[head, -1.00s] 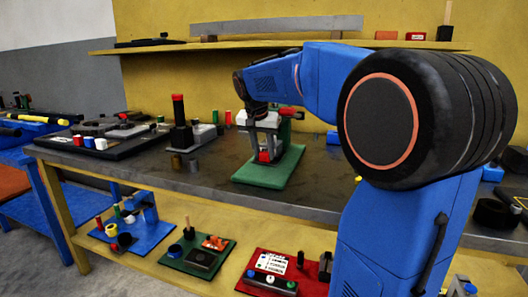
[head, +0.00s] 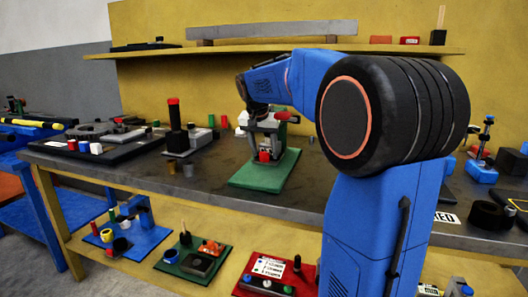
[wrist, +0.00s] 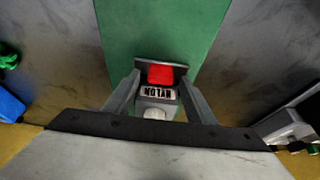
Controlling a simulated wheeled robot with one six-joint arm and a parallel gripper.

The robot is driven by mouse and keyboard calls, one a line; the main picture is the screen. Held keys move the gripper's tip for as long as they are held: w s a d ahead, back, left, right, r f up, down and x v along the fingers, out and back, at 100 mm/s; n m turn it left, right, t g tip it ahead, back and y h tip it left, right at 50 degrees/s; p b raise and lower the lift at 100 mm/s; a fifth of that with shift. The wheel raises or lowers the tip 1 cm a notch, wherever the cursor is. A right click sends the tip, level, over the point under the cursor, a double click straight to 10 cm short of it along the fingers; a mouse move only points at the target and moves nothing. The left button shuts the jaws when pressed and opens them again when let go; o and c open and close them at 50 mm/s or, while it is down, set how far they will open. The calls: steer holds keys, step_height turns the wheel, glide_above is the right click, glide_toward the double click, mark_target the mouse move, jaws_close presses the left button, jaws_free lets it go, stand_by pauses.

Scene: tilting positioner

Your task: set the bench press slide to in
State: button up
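The bench press (head: 283,117) stands on a green base plate (head: 262,179) on the workbench, partly hidden behind my gripper (head: 265,148). A red block (head: 264,156) shows low at the press, near my fingertips. In the wrist view the red block (wrist: 160,75) lies in front of a grey bar, with a label reading NYLON (wrist: 158,94) and a pale rounded part (wrist: 152,113) nearer me. My gripper (wrist: 160,78) is open, its fingers on either side of these parts with gaps showing. I cannot tell which part is the slide or how far in it is.
A black post with a red top (head: 174,125) stands left of the plate. A black tray (head: 95,148) with small blocks lies further left. A blue fixture (head: 482,168) and a black roll (head: 490,216) are at the right. Lower-shelf boards (head: 195,258) hold several parts.

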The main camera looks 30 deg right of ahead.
steer(key=v, duration=1.7)
steer(key=shift+r, duration=0.15)
steer(key=shift+s, duration=0.1)
